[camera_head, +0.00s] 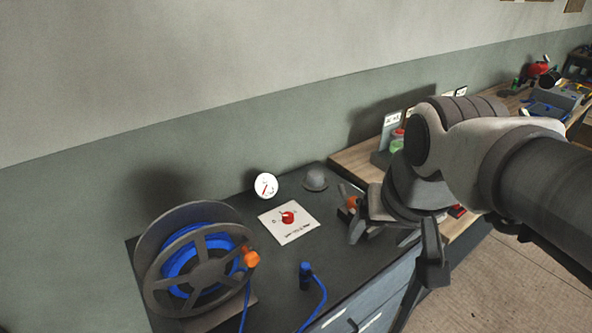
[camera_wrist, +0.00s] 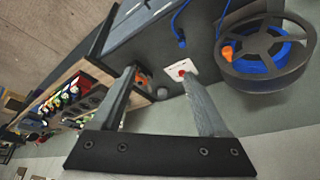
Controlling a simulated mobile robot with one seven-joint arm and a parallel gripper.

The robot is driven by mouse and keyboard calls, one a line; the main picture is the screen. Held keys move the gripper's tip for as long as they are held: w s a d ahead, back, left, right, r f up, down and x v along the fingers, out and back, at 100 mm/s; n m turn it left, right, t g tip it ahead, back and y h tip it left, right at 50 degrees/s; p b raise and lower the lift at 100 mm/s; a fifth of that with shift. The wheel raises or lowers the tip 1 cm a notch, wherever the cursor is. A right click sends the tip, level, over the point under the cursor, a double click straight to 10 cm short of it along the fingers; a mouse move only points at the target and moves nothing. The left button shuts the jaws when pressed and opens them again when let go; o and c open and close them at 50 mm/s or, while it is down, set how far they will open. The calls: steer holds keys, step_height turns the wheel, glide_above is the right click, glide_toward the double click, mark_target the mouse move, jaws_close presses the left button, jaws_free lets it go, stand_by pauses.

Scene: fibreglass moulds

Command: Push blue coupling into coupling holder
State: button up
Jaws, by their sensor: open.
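The blue coupling (camera_head: 305,268) stands near the front edge of the dark bench top, with a blue hose running from it. Its lower part is dark, and I cannot tell whether that is a holder around it. It is small in the wrist view (camera_wrist: 181,41), beyond my fingers. My gripper (camera_head: 394,250) is open and empty, to the right of the coupling and apart from it. In the wrist view the fingers (camera_wrist: 160,75) are spread wide. An orange fitting (camera_head: 352,203) shows behind my gripper; its base is partly hidden.
A hose reel (camera_head: 195,262) with blue hose and an orange fitting (camera_head: 250,258) stands at left. A white panel with a red knob (camera_head: 288,217), a round gauge (camera_head: 265,186) and a grey dome (camera_head: 315,179) are behind the coupling. A wooden bench (camera_head: 352,160) adjoins at right.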

steer(key=w+a+f+m+g+b, duration=0.35)
steer(key=w+f, duration=0.45)
steer(key=w, duration=0.4)
steer(key=m+g+b, duration=0.1)
steer(key=m+b, duration=0.1)
glide_above(305, 265)
step_height(305, 265, down, 10)
steer(key=shift+s+f, duration=0.15)
steer(key=shift+f, duration=0.05)
steer(key=shift+f, duration=0.1)
step_height(305, 265, down, 12)
steer(key=shift+r, duration=0.25)
steer(key=shift+f, duration=0.3)
steer(key=shift+w+f, duration=0.2)
steer(key=shift+f, duration=2.4)
